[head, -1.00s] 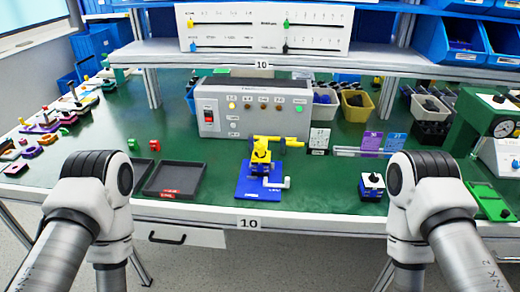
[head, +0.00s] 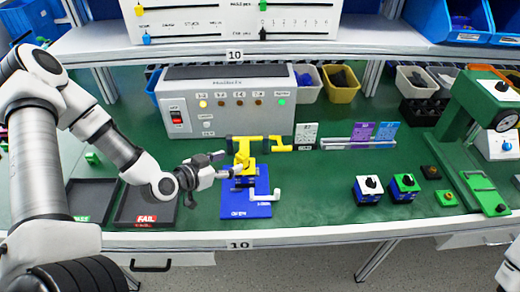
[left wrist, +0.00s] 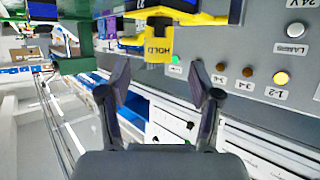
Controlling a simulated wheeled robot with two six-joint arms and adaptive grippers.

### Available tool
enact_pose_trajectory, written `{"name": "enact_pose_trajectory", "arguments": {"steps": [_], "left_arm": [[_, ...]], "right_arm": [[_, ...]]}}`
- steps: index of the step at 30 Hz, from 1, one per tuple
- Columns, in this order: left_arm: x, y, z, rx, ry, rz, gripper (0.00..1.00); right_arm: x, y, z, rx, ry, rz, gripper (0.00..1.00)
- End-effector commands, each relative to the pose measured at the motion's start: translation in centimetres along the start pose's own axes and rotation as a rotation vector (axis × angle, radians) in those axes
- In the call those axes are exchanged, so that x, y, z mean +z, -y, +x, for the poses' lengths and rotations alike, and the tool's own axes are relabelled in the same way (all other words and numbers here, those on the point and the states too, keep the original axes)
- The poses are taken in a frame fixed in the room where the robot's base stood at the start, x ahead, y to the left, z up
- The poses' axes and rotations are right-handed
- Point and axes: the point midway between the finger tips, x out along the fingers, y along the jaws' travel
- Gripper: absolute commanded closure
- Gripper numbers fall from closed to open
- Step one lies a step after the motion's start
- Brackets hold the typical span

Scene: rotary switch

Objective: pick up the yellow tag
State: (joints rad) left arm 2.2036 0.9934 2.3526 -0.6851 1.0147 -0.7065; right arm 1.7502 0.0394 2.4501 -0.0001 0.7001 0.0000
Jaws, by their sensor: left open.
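A yellow piece lettered HOLD (left wrist: 158,45), which looks like the yellow tag, lies just beyond my left fingertips in the left wrist view. In the head view a yellow part (head: 243,165) stands over the blue fixture plate (head: 245,208); its lettering cannot be read there. My left gripper (head: 228,165) reaches in from the left, close to this yellow part. In the left wrist view my left gripper (left wrist: 160,75) is open, with nothing between its fingers. My right gripper is out of view.
A grey control box (head: 225,100) stands behind the fixture. A yellow bar clamp (head: 262,143) sits just behind the yellow part. Two switch blocks (head: 368,188) (head: 403,186) stand to the right. Dark trays (head: 148,204) lie left.

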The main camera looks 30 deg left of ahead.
Motion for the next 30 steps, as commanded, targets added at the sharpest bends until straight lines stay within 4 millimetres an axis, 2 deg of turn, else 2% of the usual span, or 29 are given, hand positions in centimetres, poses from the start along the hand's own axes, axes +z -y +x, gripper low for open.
{"name": "enact_pose_trajectory", "arguments": {"steps": [3, 7, 15, 22, 26, 27, 30], "left_arm": [[0.4, -0.1, 1.3, 0.003, 0.004, 0.004, 0.36], [0.4, -0.1, 2.5, 0.003, 0.004, 0.005, 0.36], [0.6, 0.0, 6.4, 0.003, 0.004, 0.002, 0.36], [0.5, 0.1, 6.6, 0.002, 0.004, -0.004, 0.36], [0.5, 0.1, 6.6, 0.002, 0.004, -0.003, 0.82], [0.5, 0.1, 6.6, 0.002, 0.004, -0.003, 0.86], [0.5, 0.1, 6.6, 0.002, 0.004, -0.003, 0.86]], "right_arm": [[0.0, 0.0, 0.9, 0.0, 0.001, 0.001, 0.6], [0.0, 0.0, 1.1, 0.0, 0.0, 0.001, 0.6], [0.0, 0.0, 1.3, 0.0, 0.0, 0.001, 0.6], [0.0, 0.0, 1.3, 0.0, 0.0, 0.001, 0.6], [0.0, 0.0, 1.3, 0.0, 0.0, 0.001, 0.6], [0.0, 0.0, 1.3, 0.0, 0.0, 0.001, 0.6], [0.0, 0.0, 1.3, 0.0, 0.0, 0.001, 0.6]]}}
